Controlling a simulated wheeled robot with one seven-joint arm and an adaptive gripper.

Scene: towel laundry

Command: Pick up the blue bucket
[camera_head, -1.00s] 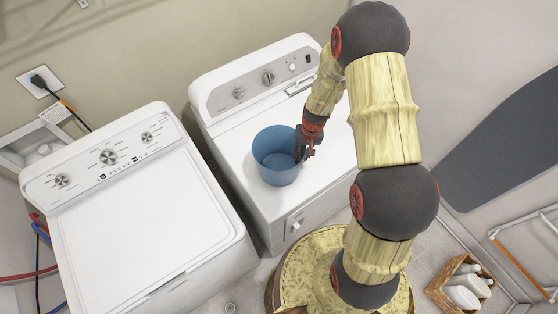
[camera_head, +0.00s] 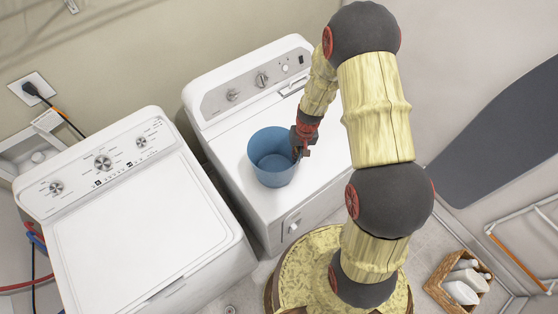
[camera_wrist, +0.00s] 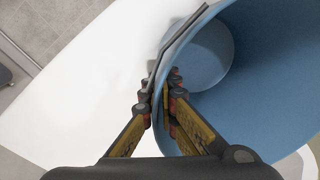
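The blue bucket (camera_head: 273,157) stands upright and open-topped on the white top of the right-hand machine. It looks empty. My gripper (camera_head: 298,152) is at the bucket's right side, at the rim. In the wrist view, the bucket (camera_wrist: 265,75) fills the right part, with a thin dark grey bar along its edge. My gripper (camera_wrist: 160,95) points at the rim there, one finger on the outer side and one on the inner side. The fingertips are close together with the bucket's wall between them. The bucket's underside is hidden.
The right-hand machine (camera_head: 225,140) has a raised control panel behind the bucket. A second white machine (camera_head: 140,225) stands to the left across a narrow gap. A wicker basket with bottles (camera_head: 440,290) is on the floor at lower right. A dark ironing board (camera_head: 500,150) leans at right.

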